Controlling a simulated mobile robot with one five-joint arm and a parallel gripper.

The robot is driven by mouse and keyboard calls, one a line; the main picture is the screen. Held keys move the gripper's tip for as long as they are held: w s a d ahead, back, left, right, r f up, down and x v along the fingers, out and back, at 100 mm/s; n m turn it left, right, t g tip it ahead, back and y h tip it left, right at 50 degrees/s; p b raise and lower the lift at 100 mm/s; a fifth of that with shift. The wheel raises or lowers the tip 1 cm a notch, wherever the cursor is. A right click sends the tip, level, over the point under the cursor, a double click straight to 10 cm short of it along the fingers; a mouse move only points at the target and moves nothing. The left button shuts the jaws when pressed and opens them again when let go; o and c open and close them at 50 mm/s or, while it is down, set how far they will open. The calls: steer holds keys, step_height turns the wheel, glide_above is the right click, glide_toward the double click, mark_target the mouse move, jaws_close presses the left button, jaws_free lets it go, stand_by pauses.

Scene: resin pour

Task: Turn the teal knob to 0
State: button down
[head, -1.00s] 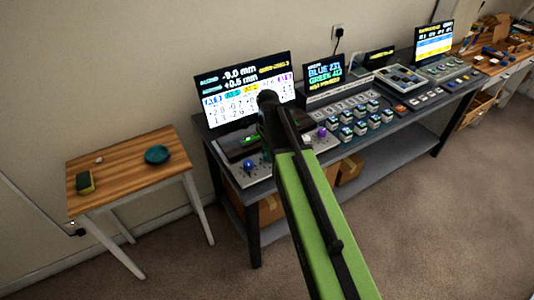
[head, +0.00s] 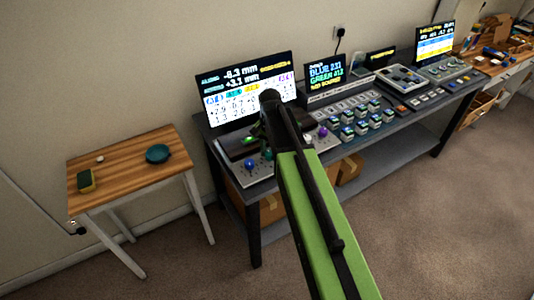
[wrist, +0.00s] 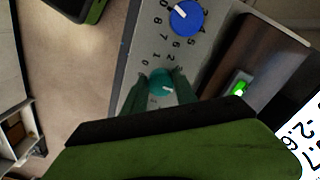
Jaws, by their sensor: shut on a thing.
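The teal knob (wrist: 161,84) is on a light grey panel in the wrist view. It has a white pointer mark, pointing roughly right in the picture. Printed numbers curve around it; the fingers hide part of the dial, and I cannot tell for sure which number the mark meets. My gripper (wrist: 160,77) has one finger on each side of the knob and is shut on it. In the head view my arm hides most of the gripper and knob; a bit of teal (head: 267,155) shows beside the arm.
A blue knob (wrist: 186,17) is close by on the same panel, and a purple knob (head: 322,131) lies right of my arm. A lit screen (head: 247,88) stands behind the panel. A wooden side table (head: 128,173) holds a teal dish (head: 158,153).

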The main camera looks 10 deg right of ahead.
steer(key=n, duration=0.4)
steer(key=shift+w+d, duration=0.1)
steer(key=shift+d, duration=0.15)
steer(key=n, duration=0.8)
steer(key=shift+n, duration=0.3)
steer(key=n, duration=0.3)
steer(key=shift+a+n, duration=0.1)
steer(key=shift+n, duration=0.3)
steer(key=n, duration=0.4)
steer(key=shift+a, duration=0.1)
steer(key=n, duration=0.8)
steer(key=shift+a, duration=0.1)
steer(key=shift+n, duration=1.8)
